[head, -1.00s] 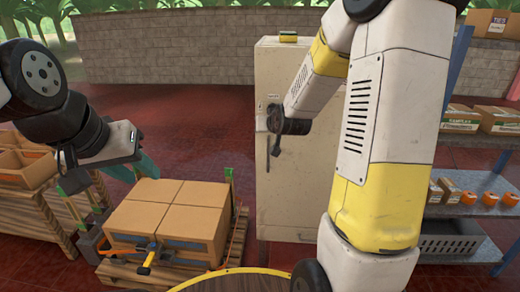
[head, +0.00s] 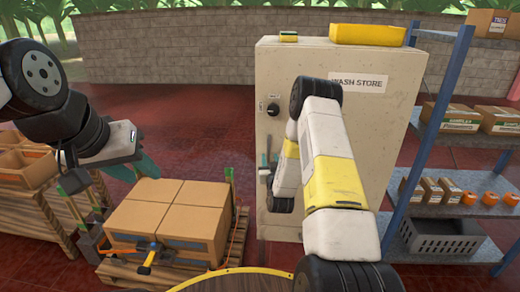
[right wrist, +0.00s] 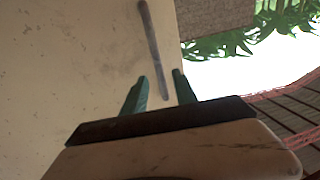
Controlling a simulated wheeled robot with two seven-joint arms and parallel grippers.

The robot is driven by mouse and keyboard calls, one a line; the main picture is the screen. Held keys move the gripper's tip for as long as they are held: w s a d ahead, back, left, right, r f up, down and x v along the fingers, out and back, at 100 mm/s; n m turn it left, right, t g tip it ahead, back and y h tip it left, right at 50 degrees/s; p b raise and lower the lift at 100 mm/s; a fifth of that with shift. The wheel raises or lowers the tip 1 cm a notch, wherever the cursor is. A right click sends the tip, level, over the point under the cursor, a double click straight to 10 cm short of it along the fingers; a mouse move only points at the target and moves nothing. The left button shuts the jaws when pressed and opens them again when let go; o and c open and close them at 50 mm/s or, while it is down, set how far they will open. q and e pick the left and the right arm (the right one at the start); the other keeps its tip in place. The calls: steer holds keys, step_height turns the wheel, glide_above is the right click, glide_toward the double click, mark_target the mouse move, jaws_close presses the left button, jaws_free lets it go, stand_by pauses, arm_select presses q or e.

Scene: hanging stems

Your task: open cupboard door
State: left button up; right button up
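The cupboard (head: 330,65) is a tall beige cabinet with a label reading "WASH STORE", and its door looks shut. A dark knob (head: 273,108) is on its front near the left edge. My right gripper (head: 267,168) is at the left side of the front, largely hidden by my right arm. In the right wrist view, its green fingers (right wrist: 159,90) are apart, with the end of a grey bar handle (right wrist: 153,50) appearing between them; contact cannot be told. My left gripper (head: 108,175) is open and empty, left of the stacked boxes.
Cardboard boxes (head: 170,215) sit on a pallet left of the cupboard. A blue-framed shelf (head: 455,209) with boxes and a grey crate (head: 440,240) stands close on the right. A yellow bin (head: 367,35) and a sponge (head: 288,36) are on the cupboard top. Red floor shows between.

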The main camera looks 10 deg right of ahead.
mark_target(269, 154)
steer(key=w, duration=0.5)
steer(key=shift+d, duration=0.25)
jaws_close()
stand_by(1.2)
